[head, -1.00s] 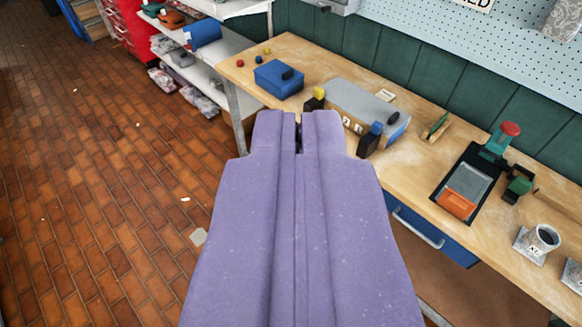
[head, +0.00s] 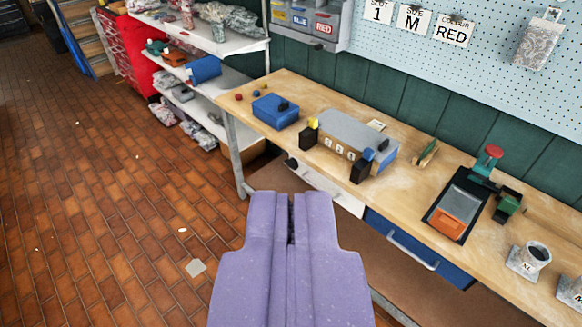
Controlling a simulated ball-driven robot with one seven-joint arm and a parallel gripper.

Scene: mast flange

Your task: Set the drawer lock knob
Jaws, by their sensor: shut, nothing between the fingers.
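My purple gripper (head: 291,202) is shut and empty, its fingers together, in the lower middle of the head view. It looks to be in front of the bench's front edge, apart from the drawers. A white drawer front (head: 335,190) sits under the bench top, just above and right of my fingertips in the picture. A small dark knob (head: 291,162) shows at its left end; its setting is too small to read. A blue drawer (head: 418,252) with a pale bar handle (head: 412,250) is to the right and looks closed.
The wooden bench (head: 400,208) carries a blue box (head: 275,112), a grey unit with number wheels (head: 355,134) and an orange-and-black press (head: 462,205). A metal bench leg (head: 236,150) stands left of the drawers. The tiled floor (head: 110,200) at left is mostly open.

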